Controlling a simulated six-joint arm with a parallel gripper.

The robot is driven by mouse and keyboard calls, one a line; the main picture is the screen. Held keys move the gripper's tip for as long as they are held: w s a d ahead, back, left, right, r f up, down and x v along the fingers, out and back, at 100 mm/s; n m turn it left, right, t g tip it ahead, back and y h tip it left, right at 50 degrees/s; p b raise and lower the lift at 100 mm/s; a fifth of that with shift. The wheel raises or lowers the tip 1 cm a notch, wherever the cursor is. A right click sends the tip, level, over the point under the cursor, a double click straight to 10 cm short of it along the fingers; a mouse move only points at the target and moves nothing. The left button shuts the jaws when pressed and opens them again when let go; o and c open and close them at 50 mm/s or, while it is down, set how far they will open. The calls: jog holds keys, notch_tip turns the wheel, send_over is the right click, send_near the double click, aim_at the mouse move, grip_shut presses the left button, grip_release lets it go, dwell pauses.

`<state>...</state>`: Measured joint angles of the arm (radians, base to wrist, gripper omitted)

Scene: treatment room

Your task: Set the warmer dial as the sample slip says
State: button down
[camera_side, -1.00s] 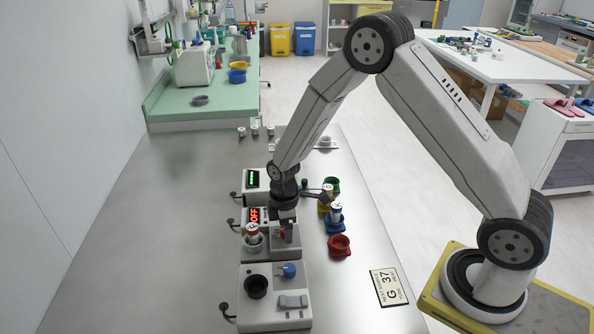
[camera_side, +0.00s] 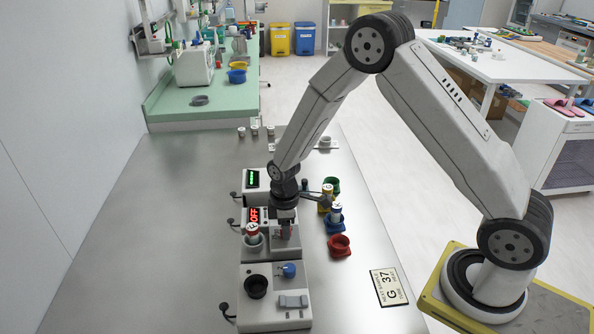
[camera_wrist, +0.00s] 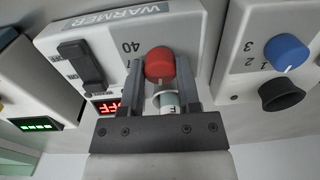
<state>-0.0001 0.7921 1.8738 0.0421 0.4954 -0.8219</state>
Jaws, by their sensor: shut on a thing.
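The warmer (camera_wrist: 205,22) is a pale box; in the side view it (camera_side: 283,252) is the middle unit under my gripper (camera_side: 285,228). Its red dial (camera_wrist: 159,62) sits between my gripper's fingers (camera_wrist: 159,80) in the wrist view, and they are shut on it. A "40" is printed beside the dial; its pointer is hidden. The warmer's red display (camera_side: 252,214) reads OFF. A red-capped vial (camera_side: 252,231) stands in the warmer's well. The sample slip (camera_side: 388,287) lies on the table at the right and shows "G" and "37".
A unit with a blue knob (camera_side: 289,270) stands in front of the warmer, and one with a green display (camera_side: 252,178) behind it. Capped vials stand in yellow (camera_side: 324,206) and blue (camera_side: 335,225) cups to the right. A red cup (camera_side: 339,246) is nearby. The table's left side is clear.

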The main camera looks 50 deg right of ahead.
jog(key=m, duration=1)
jog(key=shift+m, duration=2)
jog(key=shift+c, duration=1.6)
grip_release()
jog(key=shift+r, duration=0.2)
jog(key=shift+s+d+r, duration=0.1)
jog(key=shift+r, duration=3.65)
jog(key=shift+s, duration=0.1)
